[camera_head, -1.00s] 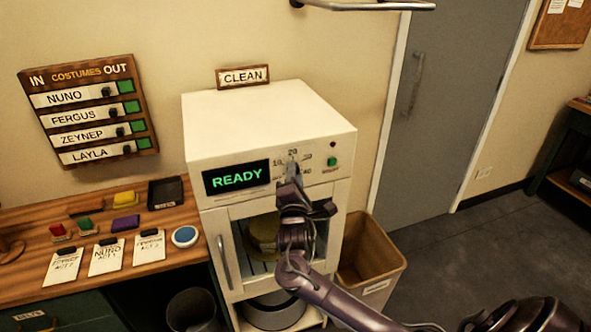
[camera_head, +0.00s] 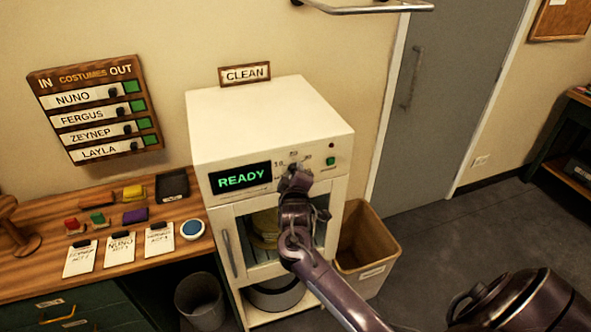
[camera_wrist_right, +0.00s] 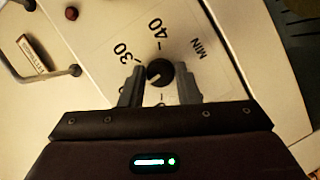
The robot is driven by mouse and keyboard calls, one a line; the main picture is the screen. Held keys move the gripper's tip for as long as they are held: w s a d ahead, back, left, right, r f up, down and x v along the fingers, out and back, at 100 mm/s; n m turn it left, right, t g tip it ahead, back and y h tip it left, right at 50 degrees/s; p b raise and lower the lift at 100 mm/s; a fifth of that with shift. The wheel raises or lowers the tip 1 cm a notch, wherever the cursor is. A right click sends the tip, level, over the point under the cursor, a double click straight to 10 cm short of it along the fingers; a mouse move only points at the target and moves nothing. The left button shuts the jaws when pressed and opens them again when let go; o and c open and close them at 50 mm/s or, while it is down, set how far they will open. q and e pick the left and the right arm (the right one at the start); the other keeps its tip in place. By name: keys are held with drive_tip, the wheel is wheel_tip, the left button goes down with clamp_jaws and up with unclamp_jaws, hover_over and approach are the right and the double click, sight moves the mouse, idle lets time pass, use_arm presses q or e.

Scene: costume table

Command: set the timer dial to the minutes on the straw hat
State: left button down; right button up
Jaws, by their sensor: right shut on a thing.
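The timer dial (camera_wrist_right: 160,72) is a small black knob on the white cabinet's front panel. In the right wrist view it sits between the two fingers of my right gripper (camera_wrist_right: 160,84), which is shut on it. The marks 30, 40 and MIN show around it; a pale pointer line on the knob is small and hard to read. In the head view my right gripper (camera_head: 294,176) covers the dial. A yellowish straw hat (camera_head: 264,228) is inside the cabinet behind the door window, partly hidden by my arm; no minutes can be read on it. My left gripper is out of view.
The white cabinet (camera_head: 262,115) has a READY display (camera_head: 241,178), a green button (camera_head: 330,162) and a door handle (camera_head: 228,253). A tan bin (camera_head: 368,250) stands at its right. Cards and coloured blocks lie on the wooden table (camera_head: 50,285) at left.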

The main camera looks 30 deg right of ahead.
drive_tip(key=shift+d+r+m+y+p, duration=0.1)
drive_tip(key=shift+d+m+y+p, duration=0.1)
drive_tip(key=shift+m+y, duration=1.6)
drive_tip(key=shift+d+m+y+p, duration=0.15)
drive_tip(key=shift+m+y, duration=0.95)
drive_tip(key=shift+m, duration=1.3)
drive_tip(key=shift+a, duration=0.1)
drive_tip(key=o, duration=1)
